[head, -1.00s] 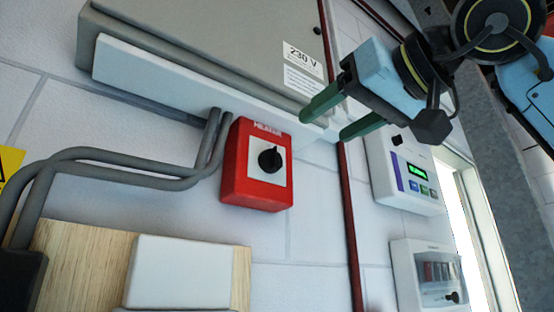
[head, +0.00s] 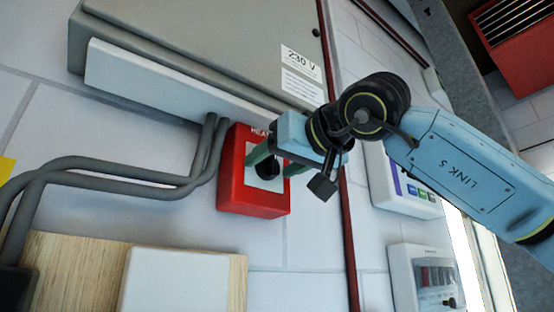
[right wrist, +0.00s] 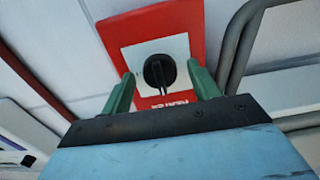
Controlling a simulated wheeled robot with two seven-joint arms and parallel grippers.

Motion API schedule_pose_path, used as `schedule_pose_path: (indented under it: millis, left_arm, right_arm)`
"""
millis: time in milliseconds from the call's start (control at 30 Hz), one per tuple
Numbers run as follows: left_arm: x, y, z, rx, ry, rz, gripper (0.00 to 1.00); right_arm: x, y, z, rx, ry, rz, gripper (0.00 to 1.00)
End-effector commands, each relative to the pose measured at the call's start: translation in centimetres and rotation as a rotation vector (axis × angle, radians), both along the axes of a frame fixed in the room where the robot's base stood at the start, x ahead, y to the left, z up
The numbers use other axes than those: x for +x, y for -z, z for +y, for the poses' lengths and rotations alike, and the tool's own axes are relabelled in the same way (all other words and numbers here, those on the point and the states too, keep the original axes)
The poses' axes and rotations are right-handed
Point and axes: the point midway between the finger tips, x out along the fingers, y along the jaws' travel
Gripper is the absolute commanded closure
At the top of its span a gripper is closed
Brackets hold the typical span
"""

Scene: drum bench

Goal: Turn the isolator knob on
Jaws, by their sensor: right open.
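The isolator is a red box (head: 228,185) on the wall with a pale plate and a black round knob (head: 266,184). My right gripper (head: 273,160) is in front of the box, its green fingers apart on either side of the knob in the head view. In the right wrist view, the knob (right wrist: 159,71) shows between and beyond the two open fingertips (right wrist: 161,78), with clear space on both sides. I cannot tell how far the fingertips are from the plate. In the head view the gripper covers part of the knob and plate. My left gripper is not in view.
A grey cabinet (head: 200,45) marked 230 V sits above the box. Grey conduits (head: 120,172) run in from the left. A meter (head: 410,195) and a breaker box (head: 430,275) are at the right. A wooden board (head: 75,270) is at the lower left.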

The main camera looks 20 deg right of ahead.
Motion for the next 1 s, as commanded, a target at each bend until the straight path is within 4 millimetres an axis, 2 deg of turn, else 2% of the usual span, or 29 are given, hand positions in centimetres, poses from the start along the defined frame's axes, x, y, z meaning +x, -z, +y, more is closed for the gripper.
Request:
schedule_pose_path:
  millis: [167,200,533,767,1000]
  left_arm:
    - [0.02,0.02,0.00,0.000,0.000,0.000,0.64]
    - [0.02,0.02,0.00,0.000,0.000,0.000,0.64]
    - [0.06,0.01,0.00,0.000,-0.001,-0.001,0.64]
    - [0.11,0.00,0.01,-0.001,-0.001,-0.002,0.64]
    - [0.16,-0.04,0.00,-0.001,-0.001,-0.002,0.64]
  right_arm:
    - [0.01,0.01,0.00,0.000,0.000,0.000,0.39]
    - [0.00,0.01,0.00,0.000,0.000,0.000,0.42]
    - [-0.03,-0.01,-0.01,0.000,0.000,-0.001,0.84]
    - [-0.05,-0.03,0.00,0.019,-0.001,0.006,0.84]
    - [-0.04,-0.04,0.01,0.119,-0.001,0.041,0.84]
